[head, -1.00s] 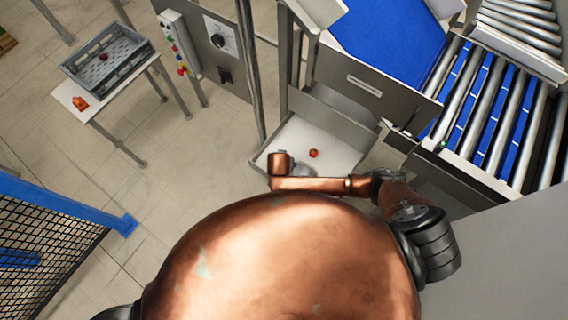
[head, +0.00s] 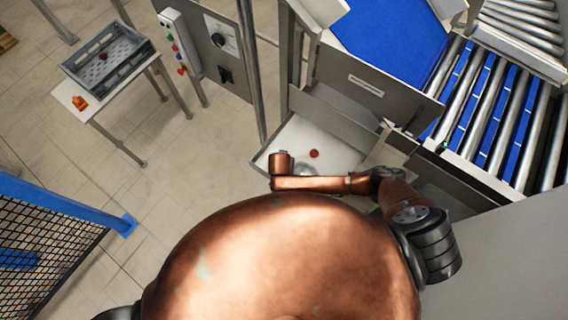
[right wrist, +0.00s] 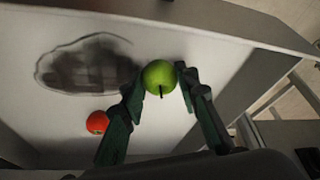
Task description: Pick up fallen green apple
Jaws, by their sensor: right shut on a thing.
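A green apple (right wrist: 158,76) with a dark stem sits between the fingertips of my right gripper (right wrist: 160,82) in the right wrist view. The gripper is shut on it, over the pale floor of an open tray (right wrist: 170,125). I cannot tell whether the apple still touches the tray. In the head view the same tray (head: 290,140) lies below the machine, partly behind my copper right arm. I cannot make out the green apple or the right gripper there. My left gripper is not in view.
A red apple (head: 314,153) lies in the tray, left of the gripper in the wrist view (right wrist: 97,122). A clear, dark-outlined thing (right wrist: 88,65) lies beside it. A grey crate (head: 128,65) stands on a side table. A roller conveyor (head: 500,110) is at right.

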